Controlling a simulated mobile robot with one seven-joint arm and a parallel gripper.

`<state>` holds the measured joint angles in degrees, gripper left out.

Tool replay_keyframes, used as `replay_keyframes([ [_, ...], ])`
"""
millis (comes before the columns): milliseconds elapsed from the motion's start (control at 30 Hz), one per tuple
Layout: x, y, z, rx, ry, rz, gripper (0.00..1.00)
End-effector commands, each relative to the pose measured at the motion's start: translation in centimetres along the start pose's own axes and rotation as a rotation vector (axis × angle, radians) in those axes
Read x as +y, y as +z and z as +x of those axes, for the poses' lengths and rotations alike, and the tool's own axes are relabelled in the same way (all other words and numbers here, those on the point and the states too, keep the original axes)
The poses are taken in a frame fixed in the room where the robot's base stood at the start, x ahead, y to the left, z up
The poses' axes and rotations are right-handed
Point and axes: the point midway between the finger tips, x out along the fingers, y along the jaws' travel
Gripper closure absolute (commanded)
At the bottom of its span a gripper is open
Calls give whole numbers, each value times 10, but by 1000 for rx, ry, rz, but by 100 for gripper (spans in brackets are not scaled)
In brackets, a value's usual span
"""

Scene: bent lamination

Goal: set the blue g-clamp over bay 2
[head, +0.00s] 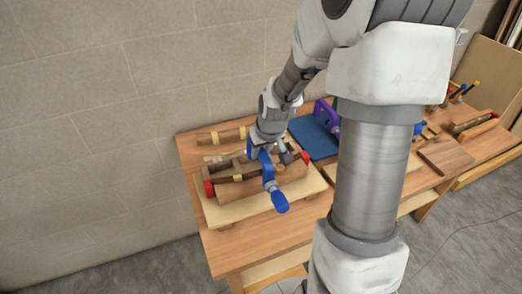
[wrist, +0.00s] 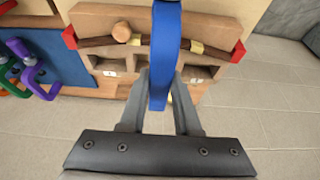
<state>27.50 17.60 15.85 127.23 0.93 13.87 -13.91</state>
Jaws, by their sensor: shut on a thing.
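My gripper (head: 266,147) is shut on the blue g-clamp (head: 279,201), which hangs at the front of the wooden form (head: 292,172). In the wrist view the clamp's blue frame (wrist: 166,35) stands between the two fingers of my gripper (wrist: 161,88). Behind it, the curved dark strip (wrist: 88,43) has red end pieces (wrist: 69,38) and a yellow band (wrist: 197,47). Open bays (wrist: 200,72) show below the strip, with small labels too small to read. The clamp hides the middle of the form, so I cannot tell whether it touches the strip.
The form rests on a pale board (head: 235,212) on the wooden bench (head: 232,252). A blue mat (head: 312,140) with a purple clamp (head: 322,108) lies to the right. A banded wooden piece (head: 222,136) lies behind. The bench's front left is clear.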

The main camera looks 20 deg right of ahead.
Motion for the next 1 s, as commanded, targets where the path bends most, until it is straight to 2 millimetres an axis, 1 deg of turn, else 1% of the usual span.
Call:
replay_keyframes([
  [33,0,1,4,1,0,0,100],
  [600,0,12,29,1,0,0,100],
  [1000,0,12,31,2,1,0,100],
])
